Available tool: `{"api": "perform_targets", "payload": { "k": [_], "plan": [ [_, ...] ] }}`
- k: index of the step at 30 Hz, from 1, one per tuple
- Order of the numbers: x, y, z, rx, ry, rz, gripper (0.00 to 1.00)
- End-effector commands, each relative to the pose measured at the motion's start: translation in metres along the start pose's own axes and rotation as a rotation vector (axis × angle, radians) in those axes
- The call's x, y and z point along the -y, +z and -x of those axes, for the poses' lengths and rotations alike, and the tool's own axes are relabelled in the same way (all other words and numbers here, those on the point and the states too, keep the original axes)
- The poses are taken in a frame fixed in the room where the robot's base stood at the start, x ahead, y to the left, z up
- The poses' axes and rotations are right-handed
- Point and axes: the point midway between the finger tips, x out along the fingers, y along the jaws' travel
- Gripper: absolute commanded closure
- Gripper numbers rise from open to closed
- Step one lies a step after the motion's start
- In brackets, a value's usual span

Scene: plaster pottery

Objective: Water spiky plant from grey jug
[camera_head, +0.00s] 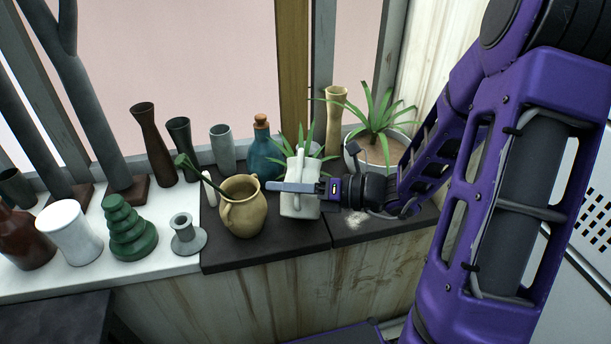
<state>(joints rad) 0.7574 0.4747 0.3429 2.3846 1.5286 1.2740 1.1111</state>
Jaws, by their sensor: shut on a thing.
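My gripper (285,187) reaches in from the right, level, with its fingers shut on a pale grey-white vessel, which looks like the grey jug (299,205). The fingers cross in front of the jug's middle and hide part of it. The jug looks roughly upright above or on the dark slab; I cannot tell if it touches. A spiky plant (377,122) with long green leaves stands in a round white pot (353,150) of brown soil, behind and right of the gripper. More spiky leaves (308,139) show right behind the jug, their pot mostly hidden.
A tan two-handled pot (242,212) stands close left of the fingertips. A blue corked bottle (264,152) and a tall tan vase (335,118) stand behind. A grey candlestick (187,236) and green tiered piece (130,232) are at left. The dark slab's front (265,250) is clear.

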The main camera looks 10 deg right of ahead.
Motion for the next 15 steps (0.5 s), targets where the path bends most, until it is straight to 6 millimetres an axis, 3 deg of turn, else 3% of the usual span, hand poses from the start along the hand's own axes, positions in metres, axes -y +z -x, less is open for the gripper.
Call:
{"api": "perform_targets", "payload": {
  "k": [15],
  "plan": [
    [0.0021, 0.014, -0.0009, -0.034, 0.001, -0.174, 1.0]
  ]
}}
